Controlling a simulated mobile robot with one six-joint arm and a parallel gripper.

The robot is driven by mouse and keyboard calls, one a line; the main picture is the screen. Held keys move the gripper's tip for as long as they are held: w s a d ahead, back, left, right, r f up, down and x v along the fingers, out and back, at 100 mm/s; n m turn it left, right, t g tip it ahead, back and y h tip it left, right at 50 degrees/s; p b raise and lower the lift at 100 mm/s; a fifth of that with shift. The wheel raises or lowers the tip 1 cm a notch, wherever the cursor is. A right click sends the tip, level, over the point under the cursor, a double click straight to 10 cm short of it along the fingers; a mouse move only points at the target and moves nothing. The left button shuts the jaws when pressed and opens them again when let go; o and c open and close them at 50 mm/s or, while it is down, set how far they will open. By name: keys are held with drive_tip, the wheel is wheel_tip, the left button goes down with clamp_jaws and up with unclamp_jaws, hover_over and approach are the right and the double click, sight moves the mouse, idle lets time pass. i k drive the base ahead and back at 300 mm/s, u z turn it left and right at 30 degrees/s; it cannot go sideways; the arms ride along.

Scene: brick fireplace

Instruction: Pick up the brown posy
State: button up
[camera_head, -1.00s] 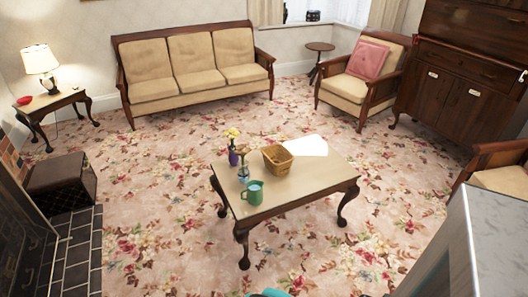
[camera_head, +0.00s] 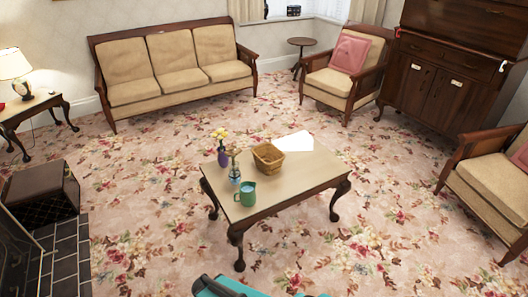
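On the coffee table (camera_head: 285,187) stands a small blue glass vase (camera_head: 235,174) with thin, dull brownish stems (camera_head: 234,157) above it. These may be the brown posy, but they are too small to be sure. Just behind and left of it is a purple vase (camera_head: 223,158) with yellow flowers (camera_head: 219,133). A teal and black part of my own arm shows at the bottom edge, well short of the table. My gripper's fingers do not show.
A green mug (camera_head: 246,195), a wicker basket (camera_head: 268,158) and white paper (camera_head: 295,142) share the tabletop. A sofa (camera_head: 177,68) stands behind, armchairs (camera_head: 342,66) to the right. A dark box (camera_head: 42,192) is at left. Open carpet surrounds the table.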

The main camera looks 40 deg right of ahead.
sight(230, 152)
drive_tip(key=u, duration=1.25)
drive_tip(key=k, duration=0.1)
drive_tip(key=z, duration=2.55)
drive_tip(key=k, duration=0.6)
drive_tip(key=u, duration=0.4)
drive_tip(key=i, duration=0.5)
drive_tip(key=z, duration=0.05)
